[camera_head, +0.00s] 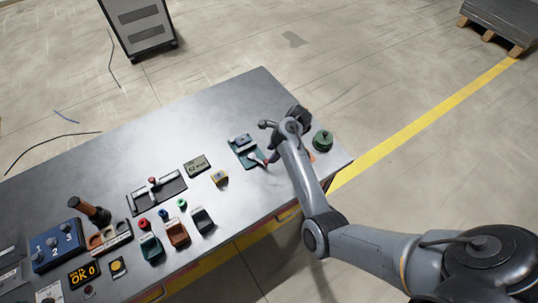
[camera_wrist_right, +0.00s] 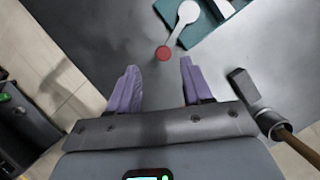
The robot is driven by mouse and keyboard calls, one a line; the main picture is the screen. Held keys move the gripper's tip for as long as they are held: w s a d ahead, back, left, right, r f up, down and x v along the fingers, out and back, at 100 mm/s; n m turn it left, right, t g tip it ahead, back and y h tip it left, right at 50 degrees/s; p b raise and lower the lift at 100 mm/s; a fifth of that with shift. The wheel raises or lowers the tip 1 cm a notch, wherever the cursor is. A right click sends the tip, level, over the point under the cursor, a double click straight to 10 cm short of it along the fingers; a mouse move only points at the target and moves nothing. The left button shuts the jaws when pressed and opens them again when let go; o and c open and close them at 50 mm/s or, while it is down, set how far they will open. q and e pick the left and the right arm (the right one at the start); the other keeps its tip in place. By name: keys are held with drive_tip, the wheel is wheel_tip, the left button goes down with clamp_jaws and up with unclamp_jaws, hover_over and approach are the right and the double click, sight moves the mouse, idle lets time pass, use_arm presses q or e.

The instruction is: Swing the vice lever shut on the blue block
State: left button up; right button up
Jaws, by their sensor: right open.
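The vice (camera_head: 238,151) has a teal base and stands toward the right end of the table. A small bluish block appears to sit at its top, but it is too small to make out clearly. The vice lever (camera_wrist_right: 177,34) is pale with a red knob (camera_wrist_right: 163,53); its pivot is on the teal base (camera_wrist_right: 207,32). My right gripper (camera_wrist_right: 159,63) is open and empty. In the right wrist view the knob lies just ahead, between the lines of the two purple fingers, with no clear contact. In the head view my right gripper (camera_head: 273,155) is beside the vice, partly hidden by its wrist. My left gripper is out of view.
A hammer (camera_wrist_right: 243,86) with a wooden handle (camera_wrist_right: 298,148) lies beside my right gripper. A dark green round object (camera_head: 322,141) is near the table's right end. The table's far side is clear.

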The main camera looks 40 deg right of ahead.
drive_tip(key=p+v, duration=0.1)
drive_tip(key=v, duration=0.3)
drive_tip(key=shift+d+r, duration=0.1)
drive_tip(key=shift+r, duration=0.25)
drive_tip(key=shift+s+f, duration=0.1)
drive_tip(key=shift+s, duration=0.05)
